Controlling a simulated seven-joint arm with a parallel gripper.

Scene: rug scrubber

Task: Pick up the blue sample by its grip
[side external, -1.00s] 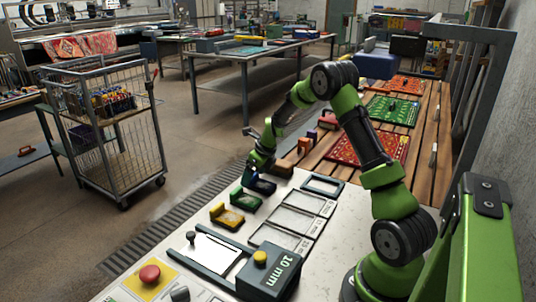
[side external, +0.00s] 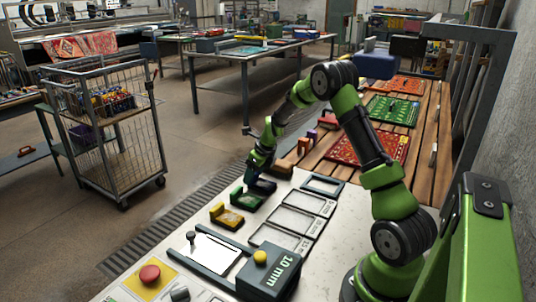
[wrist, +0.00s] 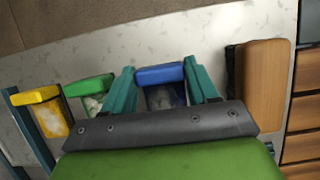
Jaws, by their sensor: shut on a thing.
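The blue sample (side external: 263,186) lies at the far end of a row of samples on the pale worktop in the side external view. In the wrist view its upright blue grip (wrist: 160,74) stands between my teal fingers, with a greyish pad below it. My gripper (wrist: 159,82) is shut on this grip, one finger at each side. In the side external view my gripper (side external: 254,171) is down at the sample, and the fingers are partly hidden. The sample appears to be still at worktop level.
The green sample (side external: 245,200) and yellow sample (side external: 227,216) stand nearby to the left in the wrist view. A wooden-brown block (wrist: 264,80) stands to the right there. Empty outlined frames (side external: 298,211) and a 10 mm box (side external: 270,272) lie nearer the base.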

